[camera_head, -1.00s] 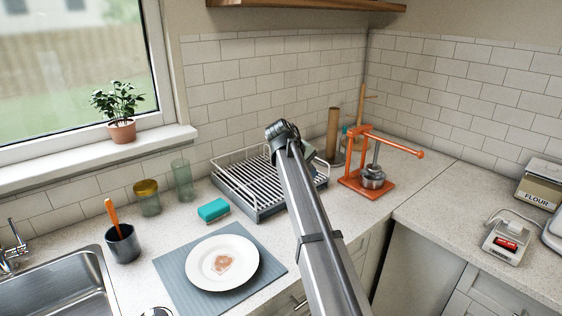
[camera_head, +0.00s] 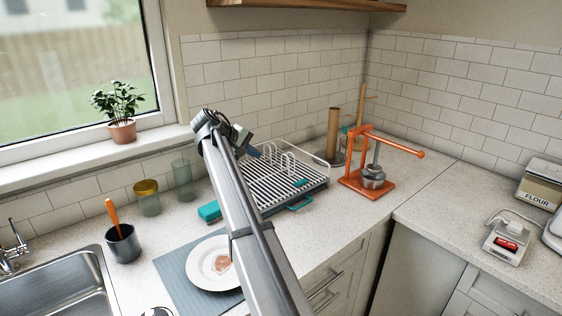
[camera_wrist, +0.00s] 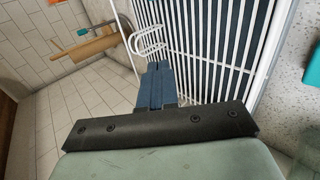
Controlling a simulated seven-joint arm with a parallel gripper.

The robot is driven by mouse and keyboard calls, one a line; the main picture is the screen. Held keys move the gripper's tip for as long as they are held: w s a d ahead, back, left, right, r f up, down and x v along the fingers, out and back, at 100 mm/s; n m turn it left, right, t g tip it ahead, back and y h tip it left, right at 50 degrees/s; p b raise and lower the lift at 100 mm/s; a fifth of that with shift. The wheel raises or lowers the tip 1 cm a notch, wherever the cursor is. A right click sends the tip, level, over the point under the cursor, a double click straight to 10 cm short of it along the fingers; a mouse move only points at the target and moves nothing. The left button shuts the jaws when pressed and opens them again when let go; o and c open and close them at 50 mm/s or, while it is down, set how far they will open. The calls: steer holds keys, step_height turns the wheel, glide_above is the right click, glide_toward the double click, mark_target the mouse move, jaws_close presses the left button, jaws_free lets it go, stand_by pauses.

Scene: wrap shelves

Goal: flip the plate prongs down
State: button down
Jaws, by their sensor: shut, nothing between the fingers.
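The dish rack (camera_head: 318,187), with white wires over a dark tray, stands on the counter against the back wall. Its plate prongs (camera_head: 291,161) are white wire loops that stand up from the slats. They also show as loops in the wrist view (camera_wrist: 150,38), just beyond my fingers. My gripper (camera_head: 254,151) is at the rack's left back part, beside the prongs. Its blue fingers (camera_wrist: 156,84) are shut and empty, over the rack wires. I cannot tell whether they touch a wire. My arm hides the rack's left front part.
A teal sponge (camera_head: 209,211) lies left of the rack, partly behind my arm. Glass jars (camera_head: 182,180) stand farther left. A plate (camera_head: 203,268) lies in front. The right counter has free room.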

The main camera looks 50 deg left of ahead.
glide_toward(288, 164)
step_height(288, 164, down, 4)
steer(key=shift+w+a, duration=0.1)
steer(key=shift+w+f, duration=0.1)
steer(key=shift+w, duration=2)
